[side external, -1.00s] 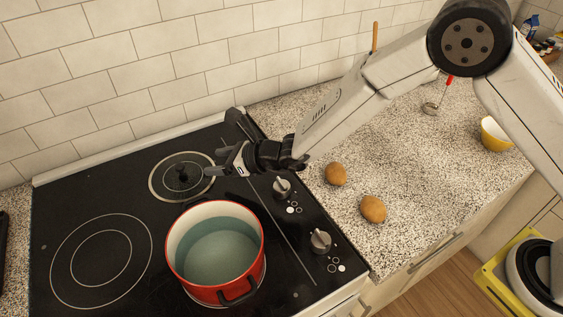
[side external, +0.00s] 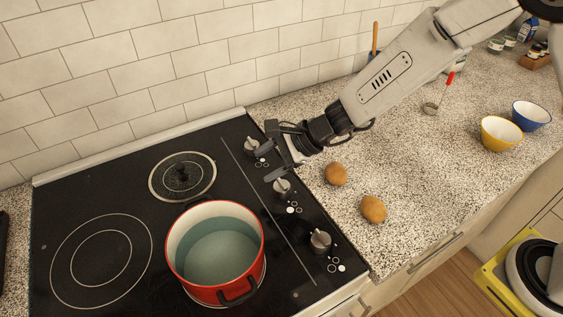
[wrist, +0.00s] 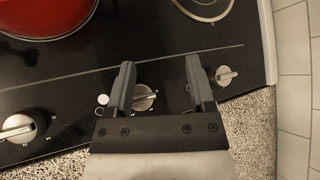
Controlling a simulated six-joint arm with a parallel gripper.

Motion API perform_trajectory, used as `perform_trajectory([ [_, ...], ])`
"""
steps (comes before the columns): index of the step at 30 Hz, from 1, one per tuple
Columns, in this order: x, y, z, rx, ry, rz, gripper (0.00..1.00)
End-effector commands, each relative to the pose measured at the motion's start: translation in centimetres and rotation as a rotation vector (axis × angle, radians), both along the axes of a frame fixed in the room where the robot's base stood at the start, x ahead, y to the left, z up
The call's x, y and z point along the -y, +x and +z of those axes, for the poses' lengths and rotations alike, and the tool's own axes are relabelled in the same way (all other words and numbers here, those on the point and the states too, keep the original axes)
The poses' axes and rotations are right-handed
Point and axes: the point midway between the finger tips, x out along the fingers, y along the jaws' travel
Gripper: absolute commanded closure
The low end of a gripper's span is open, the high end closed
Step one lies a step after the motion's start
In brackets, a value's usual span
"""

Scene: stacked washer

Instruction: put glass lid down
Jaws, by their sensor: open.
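The glass lid (side external: 183,176) lies flat on the back burner of the black cooktop, its dark knob upward. My gripper (side external: 268,164) is open and empty above the knob strip on the right side of the cooktop, to the right of the lid and apart from it. In the wrist view my gripper (wrist: 160,88) has its two fingers spread, with a stove knob (wrist: 143,97) showing between them. The lid's burner ring (wrist: 205,5) shows only at the top edge there.
A red pot (side external: 217,254) with bluish water stands uncovered on the front burner. The left burner (side external: 101,262) is bare. Two potatoes (side external: 336,174) lie on the speckled counter. Yellow (side external: 501,134) and blue (side external: 532,115) bowls stand farther right. A tiled wall is behind.

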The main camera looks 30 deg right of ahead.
Motion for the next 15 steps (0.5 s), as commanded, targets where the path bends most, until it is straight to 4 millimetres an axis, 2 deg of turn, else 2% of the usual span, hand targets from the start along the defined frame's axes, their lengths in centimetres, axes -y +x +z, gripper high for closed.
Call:
perform_trajectory([
  [15, 9.9, -6.9, 0.6, 0.174, -0.439, 0.468, 0.31],
])
